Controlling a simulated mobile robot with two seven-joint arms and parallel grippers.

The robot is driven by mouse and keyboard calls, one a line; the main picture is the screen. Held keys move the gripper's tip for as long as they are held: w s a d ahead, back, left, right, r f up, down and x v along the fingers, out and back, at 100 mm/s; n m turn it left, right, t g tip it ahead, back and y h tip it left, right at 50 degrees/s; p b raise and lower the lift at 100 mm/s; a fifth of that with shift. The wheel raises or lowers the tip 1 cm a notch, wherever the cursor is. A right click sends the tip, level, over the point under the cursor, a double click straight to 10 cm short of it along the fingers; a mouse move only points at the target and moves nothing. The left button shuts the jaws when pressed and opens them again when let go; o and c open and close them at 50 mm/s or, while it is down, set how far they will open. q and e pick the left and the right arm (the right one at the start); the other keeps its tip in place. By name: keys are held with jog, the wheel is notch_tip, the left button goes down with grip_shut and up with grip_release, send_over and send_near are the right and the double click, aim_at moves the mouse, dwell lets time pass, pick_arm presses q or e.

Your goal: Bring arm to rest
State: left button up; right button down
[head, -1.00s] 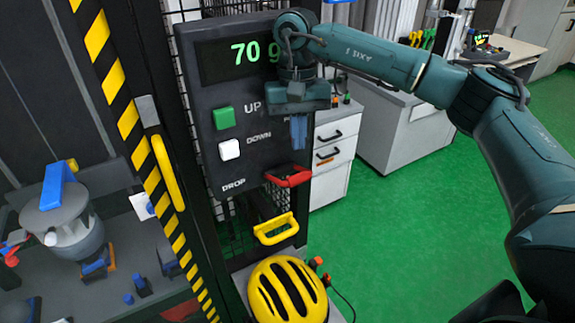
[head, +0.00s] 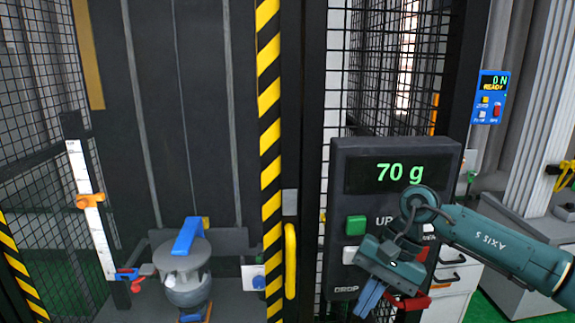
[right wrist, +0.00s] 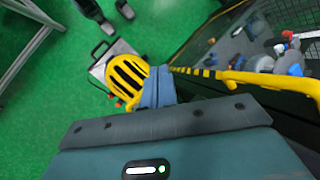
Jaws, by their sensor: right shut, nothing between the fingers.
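My right arm comes in from the right in the head view. Its gripper (head: 369,299) hangs in front of the lower part of the dark control panel (head: 350,269), with its blue-grey fingers closed together and pointing down. Nothing is between the fingers. The panel reads 70 g and has a green UP button (head: 356,225) and a white button (head: 350,255) below it; the gripper and wrist hide part of its right side. In the right wrist view the shut fingers (right wrist: 157,88) show over a yellow helmet (right wrist: 125,78). My left gripper is not in view.
The yellow-and-black striped post (head: 269,120) and yellow door handle (head: 291,260) stand left of the panel. Behind the tower's front is a grey device with a blue arm (head: 187,237). A red handle (head: 411,303) is close beside the gripper. Green floor shows in the right wrist view.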

jog(key=s+a+m+t+y, duration=0.1)
jog(key=s+a+m+y, duration=0.2)
jog(key=a+m+y, duration=0.45)
jog(key=s+a+m+t+y, duration=0.1)
jog(key=s+a+m+y, duration=0.3)
jog(key=a+m+y, duration=0.35)
jog(key=w+d+f+m+t+h, duration=0.1)
jog(key=d+f+m+t+h, duration=0.4)
jog(key=m, duration=0.7)
jog(key=w+f+m+t+h, duration=0.1)
jog(key=f+m+t+h, duration=0.15)
jog(key=m+t, duration=0.6)
jog(key=d+f+m+t+h, duration=0.3)
jog(key=f+m, duration=0.1)
jog(key=m, duration=1)
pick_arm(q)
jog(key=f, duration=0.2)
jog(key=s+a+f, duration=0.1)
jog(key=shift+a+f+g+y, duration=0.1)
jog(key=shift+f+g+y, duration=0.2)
pick_arm(e)
jog(key=s+d+f+m+g+h, duration=0.3)
jog(key=s+d+f+m, duration=0.1)
jog(key=s+f+m, duration=0.3)
jog(key=s+d+f+m+g+h, duration=0.3)
jog(key=s+f+m, duration=0.4)
jog(key=f, duration=0.3)
jog(key=shift+d+h, duration=0.45)
jog(key=shift+d, duration=0.65)
jog(key=shift+m, duration=0.25)
